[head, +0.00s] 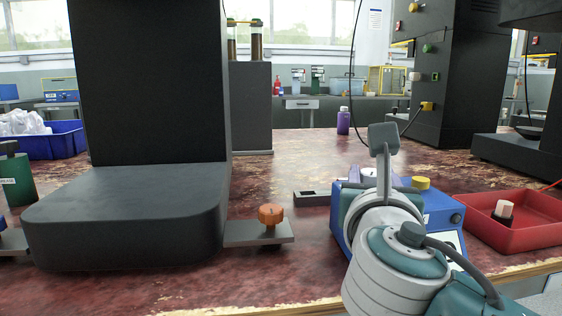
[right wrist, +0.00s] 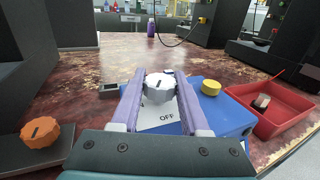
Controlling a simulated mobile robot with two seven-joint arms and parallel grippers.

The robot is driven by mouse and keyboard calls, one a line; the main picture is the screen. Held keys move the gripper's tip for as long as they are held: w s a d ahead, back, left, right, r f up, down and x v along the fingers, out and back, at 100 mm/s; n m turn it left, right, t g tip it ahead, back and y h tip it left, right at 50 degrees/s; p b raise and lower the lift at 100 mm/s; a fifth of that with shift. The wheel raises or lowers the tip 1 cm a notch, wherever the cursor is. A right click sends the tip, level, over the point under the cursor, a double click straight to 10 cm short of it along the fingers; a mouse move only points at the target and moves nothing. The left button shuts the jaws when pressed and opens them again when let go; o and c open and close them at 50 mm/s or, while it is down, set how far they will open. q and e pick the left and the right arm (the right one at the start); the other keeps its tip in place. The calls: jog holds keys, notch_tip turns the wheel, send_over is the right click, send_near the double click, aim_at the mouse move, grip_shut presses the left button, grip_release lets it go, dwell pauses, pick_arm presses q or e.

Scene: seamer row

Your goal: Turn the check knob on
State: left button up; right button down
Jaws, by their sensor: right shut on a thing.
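A light grey ribbed knob (right wrist: 159,89) stands on the pale plate of a blue box (right wrist: 226,113) in the right wrist view. The word OFF (right wrist: 166,117) is printed on the plate on the near side of the knob. My right gripper (right wrist: 158,80) is shut on this knob, one pale finger on each side. In the head view the blue box (head: 447,214) is partly behind my right arm, which hides the knob. I cannot read which way the knob points. My left gripper is not in view.
A yellow knob (head: 421,183) sits on the blue box beside the gripper. A red tray (head: 530,237) stands to the right. An orange knob (head: 270,214) on a grey bracket is to the left, beside a large dark machine (head: 130,210). The table behind is mostly clear.

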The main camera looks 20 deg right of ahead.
jog(key=shift+a+m+g+h, duration=0.1)
jog(key=shift+m+g+h, duration=0.8)
jog(key=shift+m+h, duration=0.15)
jog(key=shift+w+m+g+h+b, duration=0.1)
jog(key=shift+m+g+h+b, duration=0.45)
jog(key=shift+m+g+h, duration=0.45)
jog(key=m+g+h+b, duration=0.1)
jog(key=g+b, duration=0.1)
jog(key=m+g+h+b, duration=0.1)
jog(key=m+g+b, duration=0.1)
jog(key=m+g+h+b, duration=0.1)
jog(key=g+b, duration=0.1)
jog(key=b, duration=0.1)
jog(key=shift+f+g, duration=0.25)
jog(key=shift+g, duration=0.15)
jog(key=m+g+b, duration=0.1)
jog(key=g+b, duration=0.1)
jog(key=shift+r+m+b, duration=0.15)
jog(key=shift+m+b, duration=0.1)
jog(key=shift+b, duration=0.15)
jog(key=shift+g, duration=0.4)
